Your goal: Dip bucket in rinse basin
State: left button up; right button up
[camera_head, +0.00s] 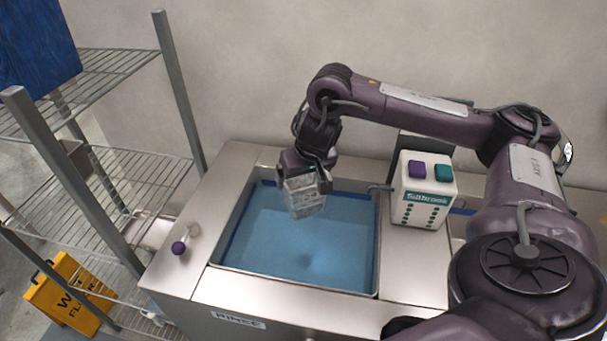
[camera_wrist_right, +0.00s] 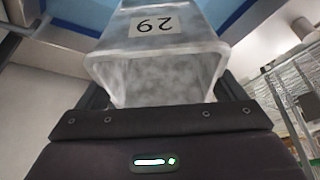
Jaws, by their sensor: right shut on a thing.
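The bucket (camera_head: 305,198) is a small translucent, greyish container. My right gripper (camera_head: 306,180) is shut on it and holds it over the rinse basin (camera_head: 290,280). In the right wrist view the bucket (camera_wrist_right: 160,60) sits between the fingers, with a label that reads 29 upside down. The basin is a steel tank with blue water. A dark spot, perhaps a shadow, shows on the water below the bucket. I cannot tell whether the bucket touches the water. My left gripper is not in view.
A white control box (camera_head: 424,190) with a purple and a teal button stands on the steel counter right of the basin. A purple-knobbed lever (camera_head: 178,248) is at the left. A wire rack (camera_head: 130,180) and a yellow floor sign (camera_head: 70,292) stand further left. A wall is behind.

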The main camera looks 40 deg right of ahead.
aim_at(304, 209)
jog(key=shift+f+b, duration=0.8)
jog(key=shift+f, duration=0.15)
notch_tip(304, 209, down, 2)
jog(key=shift+f+b, duration=0.1)
jog(key=shift+b, duration=1.1)
jog(key=shift+f, duration=0.35)
jog(key=shift+f+b, duration=0.55)
jog(key=shift+f, duration=0.2)
notch_tip(304, 209, down, 6)
jog(key=b, duration=0.3)
jog(key=shift+r, duration=0.1)
pick_arm(q)
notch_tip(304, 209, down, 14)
jog(key=b, duration=0.5)
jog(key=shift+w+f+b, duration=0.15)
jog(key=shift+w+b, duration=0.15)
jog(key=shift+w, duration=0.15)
pick_arm(e)
notch_tip(304, 209, down, 12)
jog(key=shift+r, duration=0.25)
